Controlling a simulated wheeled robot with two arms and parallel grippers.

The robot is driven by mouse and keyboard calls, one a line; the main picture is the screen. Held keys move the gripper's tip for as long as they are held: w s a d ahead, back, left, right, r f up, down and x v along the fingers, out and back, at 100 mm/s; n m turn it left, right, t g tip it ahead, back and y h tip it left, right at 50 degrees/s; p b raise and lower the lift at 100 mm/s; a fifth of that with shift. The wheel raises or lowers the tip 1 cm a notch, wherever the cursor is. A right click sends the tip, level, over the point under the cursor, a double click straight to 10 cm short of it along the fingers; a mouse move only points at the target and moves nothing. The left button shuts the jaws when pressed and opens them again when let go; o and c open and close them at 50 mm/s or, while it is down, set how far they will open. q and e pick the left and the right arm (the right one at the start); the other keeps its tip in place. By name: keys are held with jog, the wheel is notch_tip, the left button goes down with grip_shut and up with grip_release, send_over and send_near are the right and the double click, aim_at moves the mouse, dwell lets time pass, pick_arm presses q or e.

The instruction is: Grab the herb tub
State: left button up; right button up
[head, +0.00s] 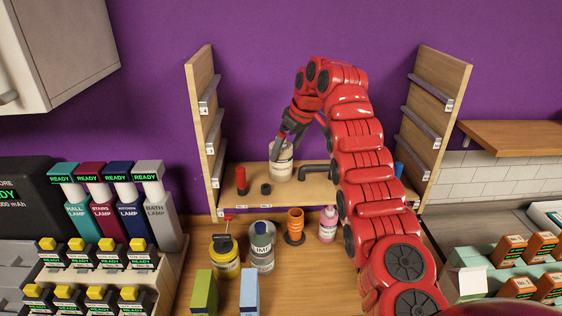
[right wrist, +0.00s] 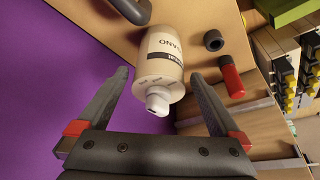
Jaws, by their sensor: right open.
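The herb tub (head: 281,168) is a cream container with a dark label band, standing on the wooden shelf behind the counter. In the right wrist view the herb tub (right wrist: 163,55) shows part of a printed name ending in "ANO" and a white cap towards me. My right gripper (head: 301,140) is at the tub's upper part. In the right wrist view the jaws of my right gripper (right wrist: 160,78) are open, one finger on each side of the tub, with gaps visible. My left gripper is not in view.
A red cylinder (head: 241,179) and a small black ring (head: 266,189) stand left of the tub; a dark bent pipe (head: 314,172) lies right of it. A yellow jar (head: 225,260), a clear bottle (head: 262,253), an orange cup (head: 295,222) and a pink bottle (head: 328,226) stand in front.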

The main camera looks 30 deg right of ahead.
jog(key=shift+w+f+p, duration=0.25)
jog(key=shift+f+p, duration=0.05)
jog(key=p+x, duration=0.2)
jog(key=shift+a+p, duration=0.1)
jog(key=shift+p, duration=0.3)
jog(key=shift+p+x, duration=0.3)
jog(key=shift+x, duration=0.95)
jog(key=shift+f, duration=0.1)
jog(key=c, duration=1.4)
